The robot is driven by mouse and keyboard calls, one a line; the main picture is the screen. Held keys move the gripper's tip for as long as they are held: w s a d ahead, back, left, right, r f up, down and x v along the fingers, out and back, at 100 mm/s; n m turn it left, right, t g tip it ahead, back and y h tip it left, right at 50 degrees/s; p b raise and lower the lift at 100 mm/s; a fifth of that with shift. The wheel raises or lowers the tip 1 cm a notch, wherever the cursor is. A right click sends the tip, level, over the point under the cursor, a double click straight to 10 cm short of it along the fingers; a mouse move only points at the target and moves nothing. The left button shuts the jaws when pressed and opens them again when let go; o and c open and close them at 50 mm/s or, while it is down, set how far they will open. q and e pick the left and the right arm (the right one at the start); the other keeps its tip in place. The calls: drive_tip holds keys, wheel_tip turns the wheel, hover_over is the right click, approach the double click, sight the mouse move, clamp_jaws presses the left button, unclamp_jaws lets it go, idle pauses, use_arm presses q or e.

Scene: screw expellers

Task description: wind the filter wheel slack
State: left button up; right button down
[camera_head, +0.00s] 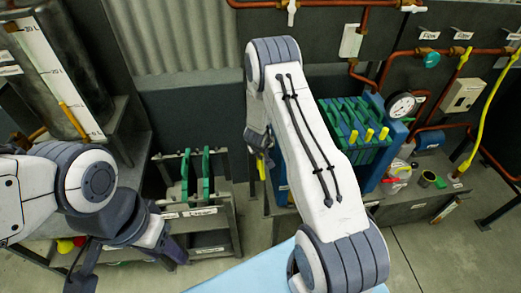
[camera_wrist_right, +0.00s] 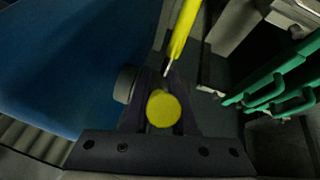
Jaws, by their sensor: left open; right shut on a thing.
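The filter press (camera_head: 374,165) has a blue frame and green plates, right of my right arm in the head view. My right gripper (camera_head: 262,150) hangs at its left end, partly hidden by the arm. In the right wrist view, my right gripper (camera_wrist_right: 160,115) is shut on a round yellow knob (camera_wrist_right: 162,110), seen end-on between the fingers. A yellow bar (camera_wrist_right: 181,30) stands just beyond it. These look like handles of the filter wheel; its hub and rim cannot be made out. My left gripper (camera_head: 130,262) is open and empty at the lower left, away from the press.
A grey rack (camera_head: 215,230) with green plates (camera_head: 205,170) stands between my arms. A metal tank (camera_head: 50,70) is at the left. Copper pipes, a gauge (camera_head: 401,105) and a yellow hose (camera_head: 480,120) are at the right. A light blue surface (camera_head: 245,275) lies at the front.

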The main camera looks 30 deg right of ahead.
drive_tip(key=c, duration=0.7)
unclamp_jaws()
drive_tip(key=v, duration=1)
drive_tip(key=shift+s+r, duration=0.1)
drive_tip(key=shift+r, duration=0.1)
drive_tip(key=shift+a, duration=0.15)
